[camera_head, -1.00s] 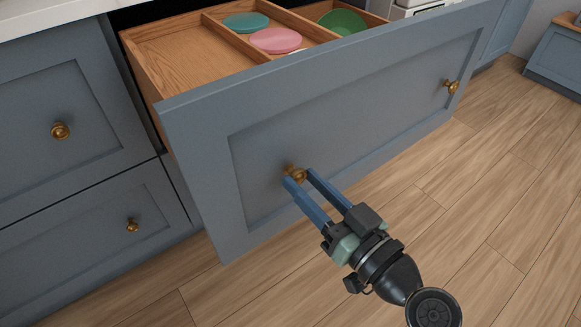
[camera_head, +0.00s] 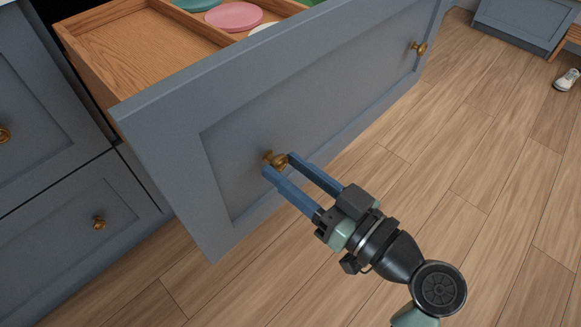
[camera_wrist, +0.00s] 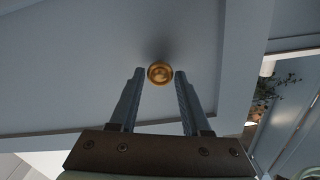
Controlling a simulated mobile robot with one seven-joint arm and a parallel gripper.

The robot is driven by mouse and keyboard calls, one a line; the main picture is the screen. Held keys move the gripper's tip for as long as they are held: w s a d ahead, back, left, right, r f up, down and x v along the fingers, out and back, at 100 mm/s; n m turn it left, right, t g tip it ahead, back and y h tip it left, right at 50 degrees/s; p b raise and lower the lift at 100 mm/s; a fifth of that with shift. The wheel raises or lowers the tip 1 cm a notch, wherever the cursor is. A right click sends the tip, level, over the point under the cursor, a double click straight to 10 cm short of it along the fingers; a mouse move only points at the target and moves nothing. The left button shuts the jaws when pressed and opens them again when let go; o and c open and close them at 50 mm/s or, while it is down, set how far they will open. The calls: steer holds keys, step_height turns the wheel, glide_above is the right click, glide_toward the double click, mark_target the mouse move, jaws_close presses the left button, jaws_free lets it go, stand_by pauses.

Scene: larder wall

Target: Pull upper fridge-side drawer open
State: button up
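The blue-grey drawer (camera_head: 310,130) is pulled far out from the cabinet, its wooden inside showing at the top left. Its front carries two brass knobs, a near one (camera_head: 275,159) and a far one (camera_head: 418,48). My gripper (camera_head: 278,163) is at the near knob with its two blue fingers spread apart. In the wrist view the knob (camera_wrist: 160,73) sits between the fingertips, with a gap on each side. The gripper holds nothing.
Pink (camera_head: 233,16) and teal (camera_head: 195,4) round dishes lie in the drawer's divided compartments. A closed lower drawer (camera_head: 60,245) is at left. Wooden floor (camera_head: 480,170) is open to the right. A white shoe (camera_head: 567,79) lies at the far right.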

steer(key=o, duration=0.3)
steer(key=p+v, duration=0.3)
steer(key=v, duration=1)
stand_by(0.4)
